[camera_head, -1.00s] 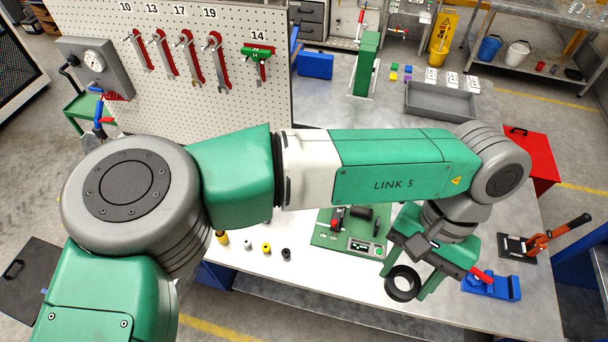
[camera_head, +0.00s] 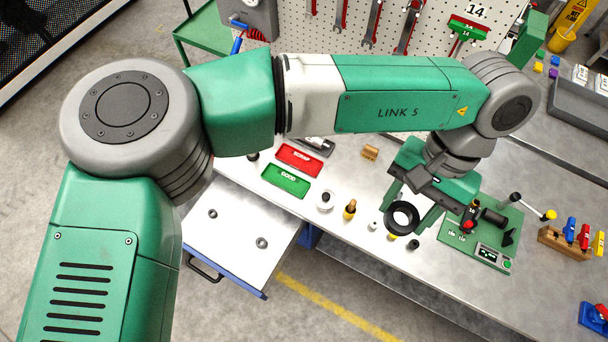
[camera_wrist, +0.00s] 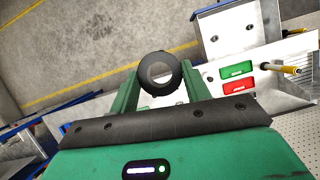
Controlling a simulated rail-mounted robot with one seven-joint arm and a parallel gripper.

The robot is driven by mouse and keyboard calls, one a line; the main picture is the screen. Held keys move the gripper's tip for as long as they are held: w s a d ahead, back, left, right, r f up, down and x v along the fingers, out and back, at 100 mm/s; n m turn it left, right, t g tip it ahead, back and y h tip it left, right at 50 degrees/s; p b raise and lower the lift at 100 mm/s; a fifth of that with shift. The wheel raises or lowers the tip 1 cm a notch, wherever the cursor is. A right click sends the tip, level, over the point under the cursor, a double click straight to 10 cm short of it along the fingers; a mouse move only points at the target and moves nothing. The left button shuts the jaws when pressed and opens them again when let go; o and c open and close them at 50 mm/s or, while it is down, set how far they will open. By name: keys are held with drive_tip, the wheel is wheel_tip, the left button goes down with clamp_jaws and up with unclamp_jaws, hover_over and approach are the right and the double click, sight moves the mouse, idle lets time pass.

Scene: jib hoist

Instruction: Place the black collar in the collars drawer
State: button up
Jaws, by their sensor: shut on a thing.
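My gripper (camera_head: 404,210) is shut on the black collar (camera_head: 389,220), a thick dark ring held between the two green fingers. In the head view it is above the front part of the bench. In the wrist view the collar (camera_wrist: 144,73) sits between the fingertips with its hole facing the camera. An open drawer (camera_head: 235,225) sticks out of the bench front, left of my gripper. Two small grey round pieces show on its light floor. It also shows in the wrist view (camera_wrist: 229,32) at top right. No label on it is readable.
A red SCRAP tray (camera_head: 299,160) and a green GOOD tray (camera_head: 286,180) lie on the bench behind the drawer. Several small parts stand between the trays and my gripper. A green fixture (camera_head: 480,238) is to the right. Open floor lies before the bench.

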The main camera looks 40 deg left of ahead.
drive_tip(key=w+a+f+n+t+h+b, duration=0.1)
drive_tip(key=w+a+f+n+h+b, duration=0.3)
drive_tip(key=w+f+n+b, duration=0.75)
drive_tip(key=w+a+f+n+t+b, duration=0.2)
drive_tip(key=a+f+n+b, duration=0.3)
drive_tip(key=a+f+b, duration=0.5)
drive_tip(key=w+a+f+n+t+b, duration=0.3)
drive_tip(key=a+f+n+b, duration=0.25)
drive_tip(key=a, duration=0.85)
drive_tip(key=s+a+f+n+t+b, duration=0.1)
drive_tip(key=s+a+f+n+b, duration=0.25)
drive_tip(key=a+f, duration=0.35)
drive_tip(key=s+a+f+n+t+b, duration=0.1)
drive_tip(key=s+a+f+n+b, duration=0.2)
drive_tip(key=a+f, duration=0.4)
drive_tip(key=n+y+b, duration=0.6)
drive_tip(key=n+b, duration=0.2)
drive_tip(key=n, duration=0.4)
hover_over(246, 230)
drive_tip(key=s, duration=0.2)
wheel_tip(246, 230, down, 30)
drive_tip(key=shift+t, duration=0.3)
drive_tip(key=f+b, duration=0.2)
drive_tip(key=f, duration=0.3)
drive_tip(key=f+b, duration=0.3)
drive_tip(key=f, duration=0.2)
drive_tip(key=shift+w+d, duration=0.2)
